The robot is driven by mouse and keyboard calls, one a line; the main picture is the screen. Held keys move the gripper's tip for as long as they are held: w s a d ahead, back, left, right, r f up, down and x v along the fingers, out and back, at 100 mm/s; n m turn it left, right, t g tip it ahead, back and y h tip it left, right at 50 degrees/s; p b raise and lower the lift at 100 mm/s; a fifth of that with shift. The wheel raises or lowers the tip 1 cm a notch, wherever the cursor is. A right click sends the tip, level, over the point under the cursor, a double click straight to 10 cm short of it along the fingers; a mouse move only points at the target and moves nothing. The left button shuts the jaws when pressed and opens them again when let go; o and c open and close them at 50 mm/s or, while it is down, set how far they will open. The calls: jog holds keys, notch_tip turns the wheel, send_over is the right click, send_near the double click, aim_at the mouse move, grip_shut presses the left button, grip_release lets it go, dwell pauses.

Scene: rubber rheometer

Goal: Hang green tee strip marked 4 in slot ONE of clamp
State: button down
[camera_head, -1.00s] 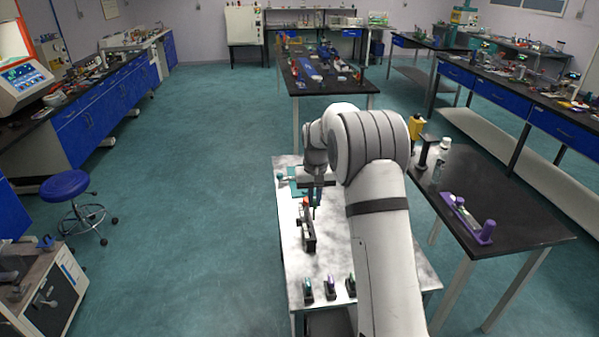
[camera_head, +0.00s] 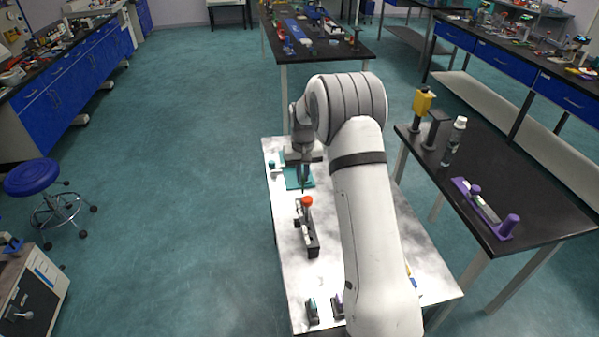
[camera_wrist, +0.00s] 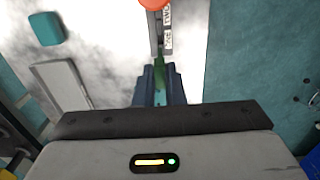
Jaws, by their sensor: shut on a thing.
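My gripper (camera_wrist: 159,84) is shut on a green strip (camera_wrist: 160,72), seen as a narrow green piece between the blue fingers in the wrist view. The strip's number is not readable, and its lower part is hidden. In the head view my gripper (camera_head: 304,182) is above the white table, just beyond the clamp's orange knob. The clamp (camera_head: 312,243) is a dark, narrow fixture on the table. In the wrist view its label strip (camera_wrist: 167,32) reads ONE and TWO, straight ahead of the fingers, with ONE nearer. I cannot tell whether the strip touches the clamp.
A black table (camera_head: 540,215) at right carries a purple fixture (camera_head: 502,229), a spray can (camera_head: 454,141) and a yellow-topped stand (camera_head: 423,103).

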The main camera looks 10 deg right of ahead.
aim_at(303, 182)
dwell(0.3)
jog(key=shift+f+b, duration=1.55)
jog(key=shift+f, duration=0.45)
jog(key=shift+s, duration=0.1)
jog(key=shift+f+b, duration=0.1)
jog(key=shift+b, duration=0.2)
jog(key=shift+f+b, duration=1.8)
jog(key=shift+f, duration=0.95)
jog(key=c, duration=1.4)
grip_release()
jog(key=shift+c, duration=0.2)
